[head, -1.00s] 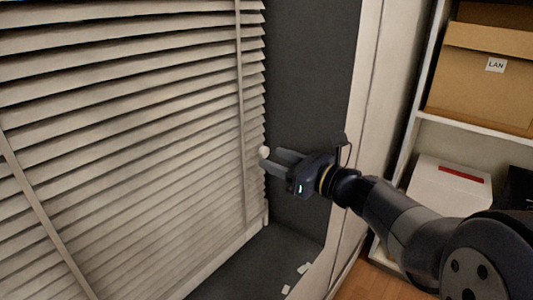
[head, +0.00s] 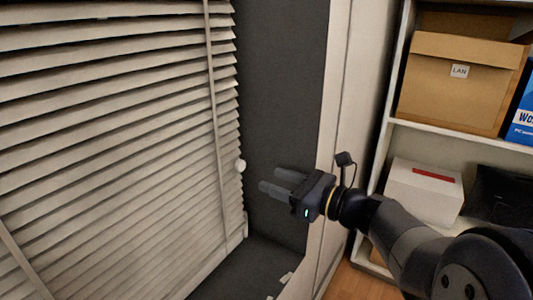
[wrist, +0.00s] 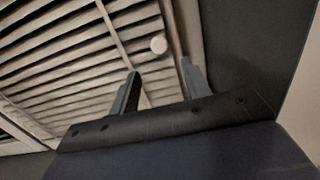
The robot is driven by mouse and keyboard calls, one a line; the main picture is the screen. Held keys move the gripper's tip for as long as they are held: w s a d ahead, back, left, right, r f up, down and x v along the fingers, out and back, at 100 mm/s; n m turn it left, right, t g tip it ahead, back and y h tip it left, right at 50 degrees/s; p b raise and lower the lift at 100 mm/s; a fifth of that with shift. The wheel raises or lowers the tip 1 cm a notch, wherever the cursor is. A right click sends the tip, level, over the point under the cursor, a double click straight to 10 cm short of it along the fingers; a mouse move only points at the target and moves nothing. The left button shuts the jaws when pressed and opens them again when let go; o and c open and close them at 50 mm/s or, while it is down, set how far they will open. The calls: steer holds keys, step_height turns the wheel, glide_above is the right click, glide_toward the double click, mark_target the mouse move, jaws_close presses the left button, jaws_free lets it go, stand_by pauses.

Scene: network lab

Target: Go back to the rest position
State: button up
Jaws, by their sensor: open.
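My gripper (head: 272,181) is open and empty in the head view, in front of the dark window recess and to the right of the blinds. Its two grey fingers also show apart in the wrist view (wrist: 160,72). A small white knob (head: 240,165) hangs by the right edge of the blinds, a little left of the fingertips and apart from them. The knob shows beyond the fingers in the wrist view (wrist: 158,45).
White slatted blinds (head: 110,150) fill the left. A dark sill (head: 245,265) with small pale pieces lies below. A shelf at right holds a cardboard box marked LAN (head: 455,85) and a white box with a red label (head: 425,190). Wooden floor (head: 360,285) shows below.

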mark_target(243, 167)
steer(key=b+x, duration=0.1)
steer(key=x, duration=0.8)
steer(key=shift+w+a+b, duration=0.2)
steer(key=shift+a+b, duration=0.1)
steer(key=shift+b, duration=0.05)
steer(key=shift+w+a, duration=0.2)
steer(key=shift+a, duration=0.05)
steer(key=shift+r, duration=0.15)
